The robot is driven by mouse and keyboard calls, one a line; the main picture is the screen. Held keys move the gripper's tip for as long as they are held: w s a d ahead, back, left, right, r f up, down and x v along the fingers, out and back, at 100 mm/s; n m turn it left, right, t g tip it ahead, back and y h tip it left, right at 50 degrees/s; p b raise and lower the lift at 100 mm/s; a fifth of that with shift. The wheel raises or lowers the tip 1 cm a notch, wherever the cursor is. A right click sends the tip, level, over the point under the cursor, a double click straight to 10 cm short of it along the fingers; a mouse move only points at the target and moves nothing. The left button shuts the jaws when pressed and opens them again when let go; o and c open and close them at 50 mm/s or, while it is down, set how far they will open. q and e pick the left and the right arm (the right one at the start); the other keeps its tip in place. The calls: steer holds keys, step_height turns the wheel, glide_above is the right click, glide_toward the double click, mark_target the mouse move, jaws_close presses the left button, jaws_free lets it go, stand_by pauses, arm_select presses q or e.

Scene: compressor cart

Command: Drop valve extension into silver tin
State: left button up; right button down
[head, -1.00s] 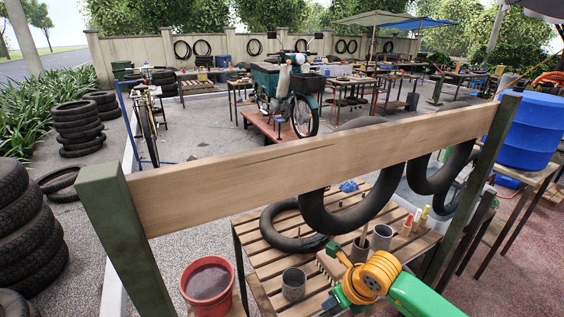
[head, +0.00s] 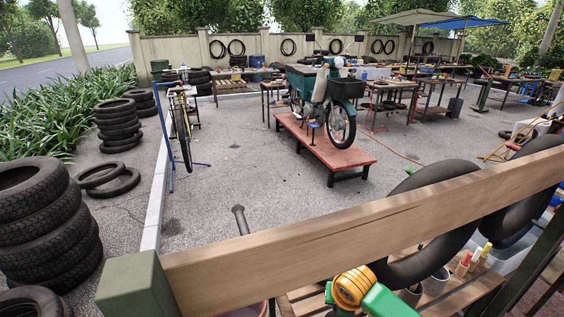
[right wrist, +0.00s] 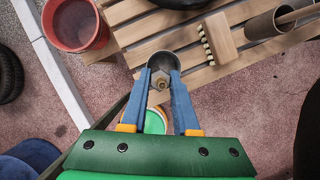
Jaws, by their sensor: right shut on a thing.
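My right gripper (right wrist: 161,80) has blue fingers and is shut on a small brass-coloured hex piece, the valve extension (right wrist: 159,82). A round grey metal tin, the silver tin (right wrist: 164,55), shows its open mouth just beyond and beneath the fingertips in the right wrist view. The fingertips and the piece overlap its near rim in the picture; the height between them cannot be told. In the head view only the orange and green part of my right arm shows, and the tin is hidden. My left gripper is not in view.
A red bucket (right wrist: 72,22) stands left of the tin. A wooden rail (head: 370,225) with hanging tyres crosses the head view.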

steer(key=shift+w, duration=0.1)
steer(key=shift+a+f, duration=0.1)
steer(key=shift+f, duration=0.05)
step_height(320, 180, down, 6)
steer(key=b, duration=0.3)
steer(key=shift+r+b, duration=0.2)
steer(key=shift+b, duration=0.15)
steer(key=c, duration=0.6)
jaws_free()
steer(key=shift+s, duration=0.2)
steer(key=shift+r, duration=0.15)
steer(key=b+v, duration=0.1)
steer(key=v, duration=0.6)
